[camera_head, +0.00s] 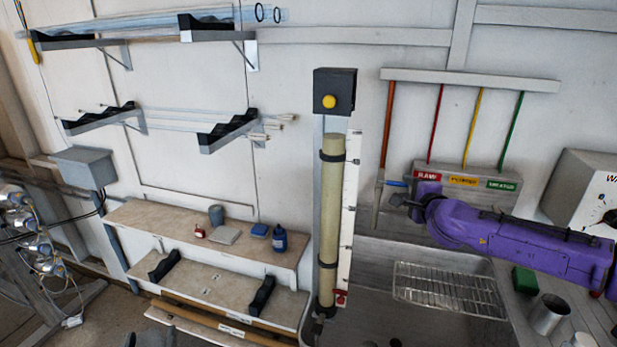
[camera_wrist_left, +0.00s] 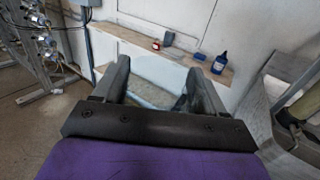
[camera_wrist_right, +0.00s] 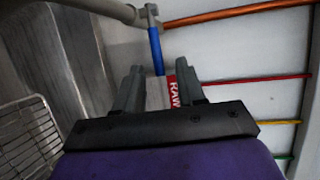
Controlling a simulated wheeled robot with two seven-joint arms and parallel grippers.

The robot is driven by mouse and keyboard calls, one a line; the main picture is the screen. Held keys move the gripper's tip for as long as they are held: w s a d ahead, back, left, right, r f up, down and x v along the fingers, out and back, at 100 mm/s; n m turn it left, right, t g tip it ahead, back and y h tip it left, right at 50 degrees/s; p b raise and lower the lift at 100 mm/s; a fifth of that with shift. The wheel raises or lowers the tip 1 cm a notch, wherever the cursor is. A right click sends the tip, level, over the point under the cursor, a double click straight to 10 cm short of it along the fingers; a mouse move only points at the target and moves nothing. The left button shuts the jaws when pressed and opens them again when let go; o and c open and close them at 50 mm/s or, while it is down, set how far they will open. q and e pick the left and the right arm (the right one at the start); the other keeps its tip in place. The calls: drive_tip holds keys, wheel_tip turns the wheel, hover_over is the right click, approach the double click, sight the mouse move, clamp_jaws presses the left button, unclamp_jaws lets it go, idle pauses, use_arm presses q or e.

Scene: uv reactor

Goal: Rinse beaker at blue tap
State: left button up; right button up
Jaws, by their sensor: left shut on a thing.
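In the left wrist view a clear glass beaker (camera_wrist_left: 156,76) sits between the fingers of my left gripper (camera_wrist_left: 158,80), which is shut on it. What the beaker holds cannot be told. I cannot make out this gripper or the beaker in the head view. The blue tap lever (camera_head: 393,183) is on the grey tap (camera_head: 378,203) above the sink. My right gripper (camera_head: 399,200) is just beside this lever. In the right wrist view the lever (camera_wrist_right: 155,48) reaches down towards the gap between the fingers (camera_wrist_right: 158,88), which are apart; contact cannot be told.
A tall yellowish column (camera_head: 331,220) stands left of the sink (camera_head: 370,315). A wire rack (camera_head: 450,288) lies at the sink. A green block (camera_head: 524,280) and metal cup (camera_head: 547,314) are to the right. A shelf (camera_head: 150,222) at left holds a blue bottle (camera_head: 280,240) and small items.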

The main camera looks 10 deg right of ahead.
sight(403, 185)
use_arm(q)
drive_tip(key=shift+w, duration=0.3)
use_arm(e)
drive_tip(key=x, duration=0.5)
drive_tip(key=shift+w+f, duration=0.2)
drive_tip(key=shift+w, duration=0.05)
use_arm(q)
drive_tip(key=shift+s+r, duration=0.2)
drive_tip(key=shift+s, duration=0.05)
use_arm(e)
drive_tip(key=shift+w+r, duration=0.1)
drive_tip(key=shift+w, duration=0.05)
